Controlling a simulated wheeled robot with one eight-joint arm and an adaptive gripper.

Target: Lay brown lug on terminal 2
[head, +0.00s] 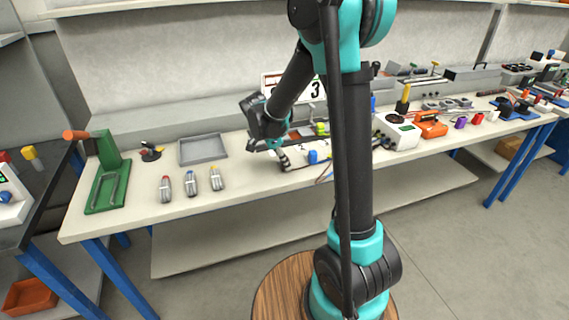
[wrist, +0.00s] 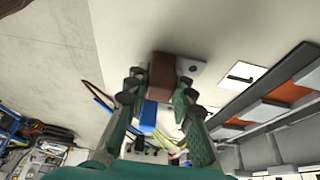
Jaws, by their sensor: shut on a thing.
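My gripper (wrist: 158,96) is shut on the brown lug (wrist: 162,76), a brown block between its two fingers in the wrist view. In the head view my gripper (head: 281,157) hangs low over the workbench, left of a blue piece (head: 313,157); the brown lug cannot be made out there. A pale metal plate with a dark hole (wrist: 190,69) lies beside the lug in the wrist view, partly covered by it. I cannot tell whether they touch. A white label with a dark mark (wrist: 243,75) lies to the right. Which terminal is number 2 cannot be read.
The blue piece (wrist: 148,117) and several thin cables show near the fingers. On the bench (head: 120,219) stand a grey tray (head: 203,149), several small grey tools with coloured ends (head: 190,182) and a green stand (head: 108,180). An orange device (head: 431,125) stands farther right.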

